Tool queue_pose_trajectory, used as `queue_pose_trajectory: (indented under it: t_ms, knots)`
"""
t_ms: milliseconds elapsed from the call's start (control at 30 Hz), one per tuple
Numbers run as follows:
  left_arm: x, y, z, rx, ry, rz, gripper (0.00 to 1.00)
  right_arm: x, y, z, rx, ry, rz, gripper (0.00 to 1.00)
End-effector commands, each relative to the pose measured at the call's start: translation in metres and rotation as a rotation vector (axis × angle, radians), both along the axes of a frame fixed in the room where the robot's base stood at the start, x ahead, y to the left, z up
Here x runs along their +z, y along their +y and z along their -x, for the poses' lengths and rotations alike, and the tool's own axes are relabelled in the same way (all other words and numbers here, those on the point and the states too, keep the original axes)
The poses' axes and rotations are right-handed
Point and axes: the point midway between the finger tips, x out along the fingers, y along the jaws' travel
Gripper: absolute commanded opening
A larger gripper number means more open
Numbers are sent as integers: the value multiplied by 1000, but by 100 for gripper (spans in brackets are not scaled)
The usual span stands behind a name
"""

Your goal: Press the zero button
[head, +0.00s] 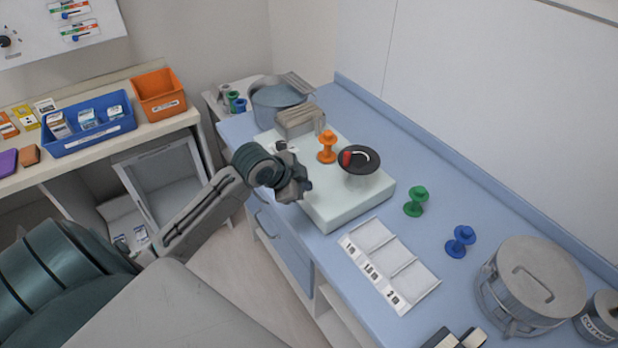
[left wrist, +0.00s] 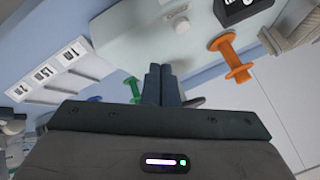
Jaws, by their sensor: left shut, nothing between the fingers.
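A pale box-shaped device (head: 335,211) stands on the blue counter. A black dish (head: 366,160) with a red part sits above its right side, and an orange spool-shaped piece (head: 327,147) stands on it. In the left wrist view, a small round grey knob or button (left wrist: 181,26) shows on the device's pale surface (left wrist: 135,30), near a dark display-like block (left wrist: 238,10). I cannot read any zero mark. My left gripper (head: 303,188) is shut and empty at the device's left edge; its fingers (left wrist: 160,72) point toward the device. My right gripper is not seen.
Green (head: 416,201) and blue (head: 460,241) spool-shaped pieces stand right of the device. A white tray with labelled sections (head: 405,268) lies in front. A lidded metal drum (head: 532,283) is at the right, and a round blue-grey pot (head: 278,103) behind.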

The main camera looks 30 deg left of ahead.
Motion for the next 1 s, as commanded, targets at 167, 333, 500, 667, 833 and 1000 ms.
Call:
queue_pose_trajectory:
  t_ms: [167, 333, 500, 667, 833, 1000]
  knots:
    - [44, 25, -41, -93, -90, -46, 0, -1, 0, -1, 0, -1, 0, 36]
    - [57, 32, -51, -120, -116, -58, 0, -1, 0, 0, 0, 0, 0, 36]
    - [57, 32, -51, -121, -117, -58, 0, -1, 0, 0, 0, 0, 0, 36]
    - [56, 32, -51, -120, -115, -57, 0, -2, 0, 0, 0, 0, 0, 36]
    - [49, 31, -51, -119, -115, -57, 0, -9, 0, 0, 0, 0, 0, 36]
    - [32, 32, -51, -119, -115, -57, 0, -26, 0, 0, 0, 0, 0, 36]
